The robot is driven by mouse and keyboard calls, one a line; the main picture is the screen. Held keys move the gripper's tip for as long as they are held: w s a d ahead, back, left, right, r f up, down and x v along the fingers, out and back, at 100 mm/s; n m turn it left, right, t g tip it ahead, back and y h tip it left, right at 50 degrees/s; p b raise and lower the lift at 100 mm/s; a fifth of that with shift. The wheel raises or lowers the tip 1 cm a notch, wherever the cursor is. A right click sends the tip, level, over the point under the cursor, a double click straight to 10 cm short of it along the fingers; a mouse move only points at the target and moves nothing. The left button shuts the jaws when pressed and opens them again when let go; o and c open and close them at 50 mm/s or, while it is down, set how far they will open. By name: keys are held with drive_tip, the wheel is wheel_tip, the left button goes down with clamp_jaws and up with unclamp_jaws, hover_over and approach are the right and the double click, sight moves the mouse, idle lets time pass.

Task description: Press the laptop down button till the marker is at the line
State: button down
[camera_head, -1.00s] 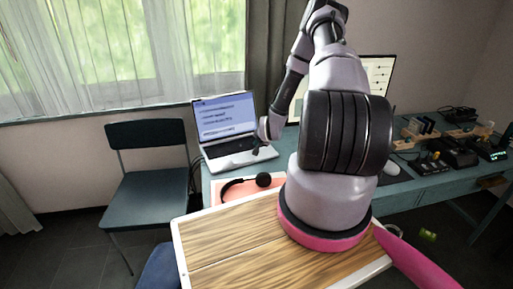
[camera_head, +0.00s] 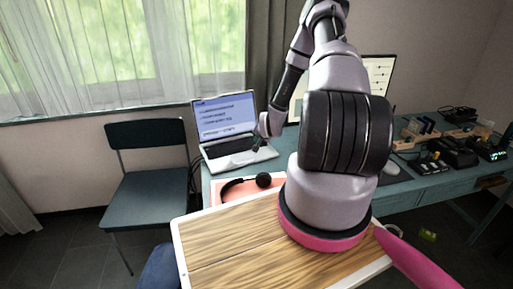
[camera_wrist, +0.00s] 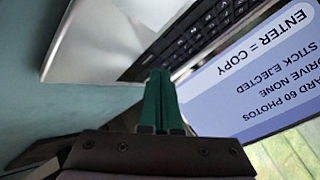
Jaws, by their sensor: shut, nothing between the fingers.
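The silver laptop (camera_head: 228,117) stands open on the desk in the head view, its screen lit with lines of text. In the wrist view its black keyboard (camera_wrist: 190,38) is at the top and its screen (camera_wrist: 250,85) at the right. The screen text appears upside down there; "ENTER = COPY" is highlighted. My gripper (camera_wrist: 160,75) has green fingers, shut and empty. Their tips appear close to the keyboard's edge near the screen; I cannot tell whether they touch a key. In the head view my gripper is small beside the laptop's right side. I cannot make out the down button, a marker or a line.
A black headset (camera_head: 245,186) lies in front of the laptop. A monitor (camera_head: 378,75) stands behind my arm. Several devices, including a black one (camera_head: 452,152), crowd the desk's right side. A chair (camera_head: 148,170) stands left of the desk.

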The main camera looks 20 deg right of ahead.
drive_tip(key=shift+r, duration=2.45)
drive_tip(key=s+a+r+n+g, duration=0.15)
drive_tip(key=s+a+r, duration=0.25)
drive_tip(key=r, duration=1.1)
drive_tip(key=s+a+r+n, duration=0.3)
drive_tip(key=r, duration=1.2)
drive_tip(key=s+a+r+y, duration=0.1)
drive_tip(key=s+a+r, duration=0.1)
drive_tip(key=s+r, duration=0.3)
drive_tip(key=s+a+r+n+y, duration=0.1)
drive_tip(key=s+a+r, duration=0.2)
drive_tip(key=s, duration=0.9)
drive_tip(key=s+a+r+y, duration=0.1)
drive_tip(key=s+a+r, duration=0.2)
drive_tip(key=s+r, duration=0.4)
drive_tip(key=s, duration=0.2)
drive_tip(key=shift+s+a+r+g, duration=0.15)
drive_tip(key=shift+s+r+g, duration=0.15)
drive_tip(key=shift+g, duration=0.05)
